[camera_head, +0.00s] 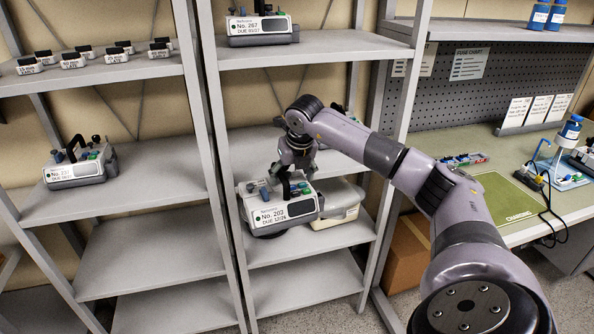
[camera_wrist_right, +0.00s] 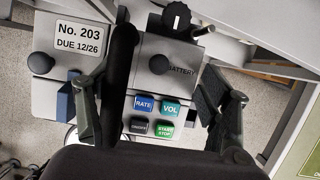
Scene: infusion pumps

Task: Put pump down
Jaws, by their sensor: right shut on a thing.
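The pump labelled No. 203, DUE 12/26 (camera_head: 285,213) is a grey-white box with a black handle, at the middle rack in the head view. My right gripper (camera_head: 293,175) is above it, shut on its handle. In the right wrist view the handle (camera_wrist_right: 121,65) runs between the fingers of the gripper (camera_wrist_right: 155,105), and the pump's face (camera_wrist_right: 180,50) shows a dial and RATE, VOL and START/STOP buttons. The pump is at the front of a middle shelf (camera_head: 345,236); I cannot tell whether it touches it. My left gripper is out of view.
A pale lidded box (camera_head: 345,207) stands close right of the pump. Pump No. 267 (camera_head: 260,27) sits on the shelf above. Another pump (camera_head: 80,167) is on the left rack. A bench (camera_head: 480,185) with a green mat (camera_head: 510,197) is at right. The lower shelf (camera_head: 300,283) is empty.

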